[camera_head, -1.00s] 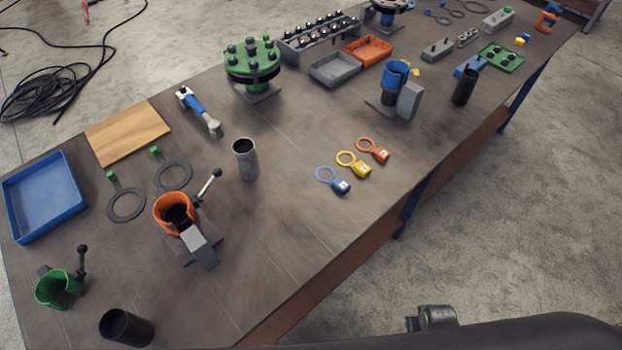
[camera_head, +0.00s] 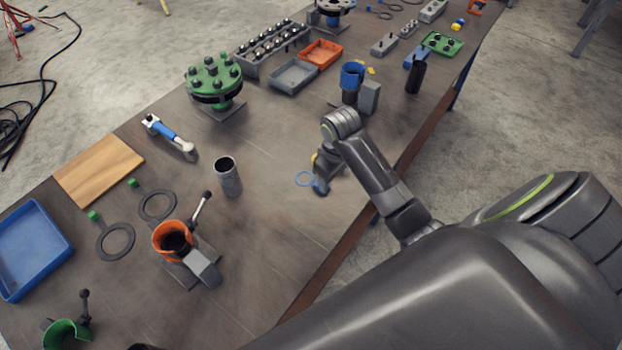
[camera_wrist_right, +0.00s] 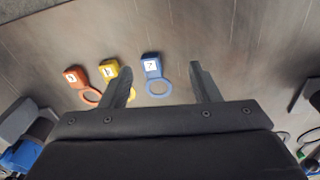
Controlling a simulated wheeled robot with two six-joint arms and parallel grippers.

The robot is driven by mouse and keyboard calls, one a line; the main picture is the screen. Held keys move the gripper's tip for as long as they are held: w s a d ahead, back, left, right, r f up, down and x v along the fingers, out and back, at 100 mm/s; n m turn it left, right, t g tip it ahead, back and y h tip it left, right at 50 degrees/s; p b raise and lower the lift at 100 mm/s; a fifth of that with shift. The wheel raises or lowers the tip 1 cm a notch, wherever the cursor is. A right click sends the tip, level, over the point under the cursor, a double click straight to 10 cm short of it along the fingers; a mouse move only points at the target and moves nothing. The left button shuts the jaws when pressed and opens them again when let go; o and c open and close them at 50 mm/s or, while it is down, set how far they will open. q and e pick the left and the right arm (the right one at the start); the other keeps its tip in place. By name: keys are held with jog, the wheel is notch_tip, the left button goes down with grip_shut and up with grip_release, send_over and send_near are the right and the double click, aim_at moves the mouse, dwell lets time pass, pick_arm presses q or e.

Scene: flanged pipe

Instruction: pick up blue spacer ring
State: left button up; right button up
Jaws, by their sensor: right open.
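The yellow ring (camera_wrist_right: 115,92) and the orange ring (camera_wrist_right: 90,95) lie beside the blue one, partly hidden by the left finger. My left gripper is not seen.
A grey metal cylinder (camera_head: 228,177) stands left of the rings. An orange clamp (camera_head: 172,241) is nearer the front left. A blue cup-shaped holder (camera_head: 352,75) with a grey block stands behind my right arm. The table between the cylinder and the rings is clear.

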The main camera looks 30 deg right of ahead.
jog(key=w+r+n+g, duration=0.1)
jog(key=w+r, duration=0.5)
jog(key=w, duration=0.1)
jog(key=b, duration=1.3)
send_near(312, 180)
jog(key=s+f, duration=0.2)
jog(key=shift+s+d, duration=0.3)
jog(key=shift+d, duration=0.05)
jog(key=shift+s+d+f, duration=0.1)
jog(key=shift+s+f, duration=0.05)
jog(key=shift+f, duration=0.95)
jog(key=shift+s+f, duration=0.15)
jog(key=shift+f, duration=0.95)
jog(key=shift+c, duration=0.5)
jog(key=c, duration=1)
